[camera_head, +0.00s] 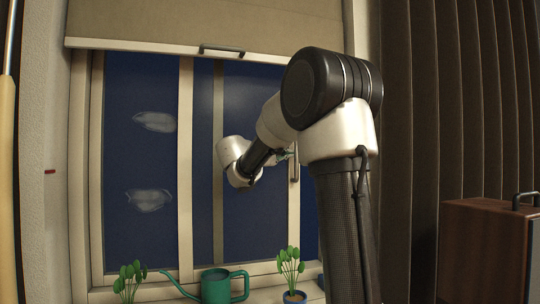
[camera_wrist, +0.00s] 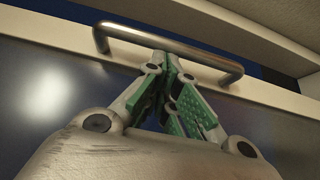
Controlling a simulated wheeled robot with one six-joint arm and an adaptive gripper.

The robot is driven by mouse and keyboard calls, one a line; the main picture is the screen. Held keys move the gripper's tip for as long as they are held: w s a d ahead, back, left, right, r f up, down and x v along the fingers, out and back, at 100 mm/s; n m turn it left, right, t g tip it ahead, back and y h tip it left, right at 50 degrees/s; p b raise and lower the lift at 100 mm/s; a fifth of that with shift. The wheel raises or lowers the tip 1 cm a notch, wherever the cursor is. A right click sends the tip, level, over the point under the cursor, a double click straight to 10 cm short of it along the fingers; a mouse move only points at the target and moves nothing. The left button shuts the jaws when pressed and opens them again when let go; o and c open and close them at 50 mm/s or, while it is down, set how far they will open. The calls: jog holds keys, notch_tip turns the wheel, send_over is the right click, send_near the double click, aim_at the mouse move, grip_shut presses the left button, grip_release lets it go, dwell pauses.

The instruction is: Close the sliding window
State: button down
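The sliding window fills the middle of the head view. Its front sash (camera_head: 185,150) overlaps another sash, whose upright shows behind the glass. A dark strip (camera_head: 309,200) shows right of the front sash's right upright, partly hidden by my arm. The upright metal handle (camera_head: 294,165) is on that right upright. In the wrist view the handle (camera_wrist: 215,62) is a shiny bar across the top. My gripper (camera_wrist: 168,62) has green pads and its fingertips come together at the bar's middle. I see nothing held between them; contact with the bar cannot be told.
A green watering can (camera_head: 215,286) and two potted plants (camera_head: 290,268) (camera_head: 130,281) stand along the sill. A blind (camera_head: 205,22) hangs above. A dark curtain (camera_head: 440,100) and a brown case (camera_head: 485,250) are at the right.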

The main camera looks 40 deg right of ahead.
jog(key=s+d, duration=0.4)
jog(key=d, duration=0.6)
jog(key=shift+d, duration=0.2)
jog(key=shift+r, duration=0.1)
